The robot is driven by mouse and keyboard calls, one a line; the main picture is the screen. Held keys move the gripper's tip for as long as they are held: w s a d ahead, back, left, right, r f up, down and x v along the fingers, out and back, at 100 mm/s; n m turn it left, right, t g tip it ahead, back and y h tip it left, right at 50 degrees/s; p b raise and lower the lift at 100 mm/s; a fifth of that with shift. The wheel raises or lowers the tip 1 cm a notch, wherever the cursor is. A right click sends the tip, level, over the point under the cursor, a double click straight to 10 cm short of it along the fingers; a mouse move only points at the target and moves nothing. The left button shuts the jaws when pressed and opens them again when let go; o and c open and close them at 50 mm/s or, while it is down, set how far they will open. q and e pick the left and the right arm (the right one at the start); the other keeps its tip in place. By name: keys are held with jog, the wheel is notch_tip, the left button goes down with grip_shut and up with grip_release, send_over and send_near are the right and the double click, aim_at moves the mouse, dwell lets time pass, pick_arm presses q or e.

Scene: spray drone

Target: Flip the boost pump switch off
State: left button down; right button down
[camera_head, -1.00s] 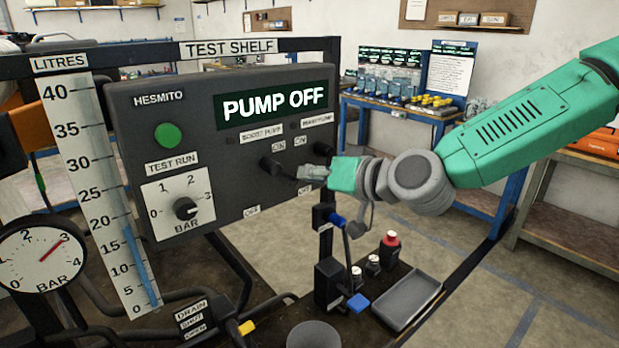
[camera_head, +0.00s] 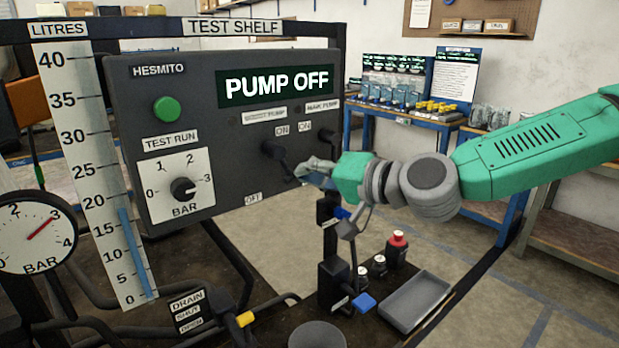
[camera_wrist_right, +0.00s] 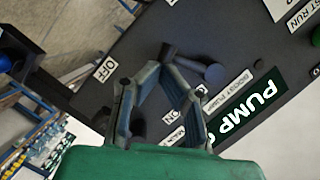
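The boost pump switch (camera_head: 275,151) is a dark lever on the grey HESMITO panel (camera_head: 225,170), under the BOOST PUMP label, with ON above and OFF below. In the head view its lever points out and down. The wrist view shows its round pivot (camera_wrist_right: 213,74) and lever end (camera_wrist_right: 168,49). My right gripper (camera_head: 303,170) comes from the right; its tips are just beside the lever end. In the wrist view its fingers (camera_wrist_right: 160,65) meet or nearly meet at the tips, with nothing visible between them; contact with the lever is unclear. My left gripper is out of view.
The display (camera_head: 276,86) reads PUMP OFF. The main pump switch (camera_head: 328,137) is close to the right of the boost switch. Below are a black post with blue-tipped fittings (camera_head: 363,303), small bottles (camera_head: 396,248) and a grey tray (camera_head: 415,300).

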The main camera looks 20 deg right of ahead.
jog(key=shift+s+a+f+m+b, duration=0.1)
jog(key=shift+a+f+m+b, duration=0.2)
jog(key=shift+m+b, duration=0.3)
jog(key=shift+s+a+f+b, duration=0.1)
jog(key=shift+a+f+b, duration=0.15)
jog(key=shift+b, duration=0.35)
dwell(1.2)
jog(key=shift+r, duration=0.1)
dwell(0.4)
